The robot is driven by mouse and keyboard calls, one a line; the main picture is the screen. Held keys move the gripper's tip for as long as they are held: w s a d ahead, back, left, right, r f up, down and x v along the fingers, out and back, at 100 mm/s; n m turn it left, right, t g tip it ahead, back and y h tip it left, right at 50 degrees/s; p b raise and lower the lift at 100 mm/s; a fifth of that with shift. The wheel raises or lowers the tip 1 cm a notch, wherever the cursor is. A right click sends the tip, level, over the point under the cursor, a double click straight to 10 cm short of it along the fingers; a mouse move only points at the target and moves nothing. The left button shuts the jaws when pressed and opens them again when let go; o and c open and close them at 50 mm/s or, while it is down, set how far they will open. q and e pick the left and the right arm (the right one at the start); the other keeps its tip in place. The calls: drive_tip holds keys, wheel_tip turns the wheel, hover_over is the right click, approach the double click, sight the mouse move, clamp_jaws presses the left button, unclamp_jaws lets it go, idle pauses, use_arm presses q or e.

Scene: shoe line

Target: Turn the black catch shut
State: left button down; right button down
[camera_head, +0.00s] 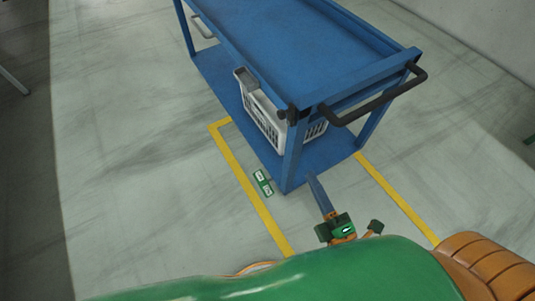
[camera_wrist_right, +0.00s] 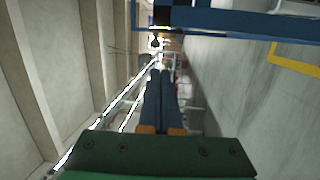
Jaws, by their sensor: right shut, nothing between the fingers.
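The blue cart (camera_head: 300,50) stands ahead of me. A small black piece, which looks like the black catch (camera_head: 292,115), sits at its near corner, below the top tray's edge; its exact position is too small to tell. A dark piece on the blue frame at the top of the right wrist view (camera_wrist_right: 161,15) may be the same catch. My right gripper (camera_head: 314,180) is shut and empty, low in front of the cart's near corner post and apart from the catch. Its two fingers (camera_wrist_right: 160,75) lie together in the wrist view. My left gripper is not in view.
A white basket (camera_head: 265,122) stands on the cart's lower shelf. A black push handle (camera_head: 375,105) sticks out at the cart's right end. Yellow lines (camera_head: 245,185) and a green-white label (camera_head: 263,183) mark the floor.

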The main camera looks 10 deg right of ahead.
drive_tip(key=p, duration=0.2)
approach(283, 118)
drive_tip(key=x, duration=0.7)
drive_tip(key=shift+f, duration=0.15)
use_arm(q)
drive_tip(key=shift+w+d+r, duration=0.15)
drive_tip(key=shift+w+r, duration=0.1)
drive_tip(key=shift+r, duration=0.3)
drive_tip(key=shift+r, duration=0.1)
